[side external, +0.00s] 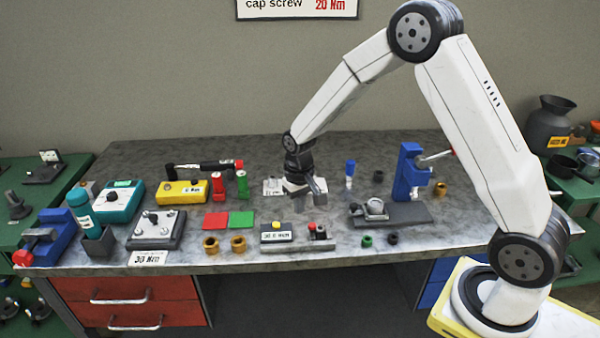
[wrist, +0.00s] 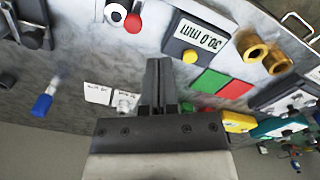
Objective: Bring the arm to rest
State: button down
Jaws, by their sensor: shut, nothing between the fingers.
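My arm reaches in from the right side of the side external view and bends down over the middle of the bench. My gripper (side external: 310,203) points down above the grey bench top (side external: 330,158), behind the small display box. Its fingers are together and hold nothing; they also show side by side in the wrist view (wrist: 159,75). I cannot tell exactly how high the fingertips are above the surface.
Near my gripper are white labels (wrist: 98,93), a blue-capped tube (side external: 349,175), a display box (side external: 277,233), red and green pads (side external: 241,219) and a grey fixture (side external: 400,214). A blue press (side external: 409,172) stands right. The back of the bench is mostly clear.

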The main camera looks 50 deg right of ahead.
jog(key=s+a+r+n+t, duration=0.1)
jog(key=s+a+r, duration=0.1)
jog(key=s, duration=0.6)
jog(key=s+a+r+n+t, duration=0.1)
jog(key=s+r, duration=0.3)
jog(key=s, duration=0.4)
jog(key=shift+s+a+r+n+t, duration=0.15)
jog(key=shift+a+n+t, duration=0.15)
jog(key=shift+a+n, duration=0.2)
jog(key=c, duration=0.8)
grip_release()
jog(key=o, duration=0.3)
jog(key=shift+w+d, duration=0.15)
jog(key=shift+w, duration=0.15)
jog(key=shift+o, duration=0.2)
jog(key=w+d+f+n+g, duration=0.1)
jog(key=w+d+n, duration=0.1)
jog(key=w+n, duration=0.1)
jog(key=w+d+f+n, duration=0.1)
jog(key=w+d+n, duration=0.1)
jog(key=w, duration=0.4)
jog(key=w+d+f+n+g, duration=0.1)
jog(key=w+d+f+n, duration=0.1)
jog(key=w+n, duration=0.2)
jog(key=shift+w+g, duration=0.25)
jog(key=shift+g, duration=0.05)
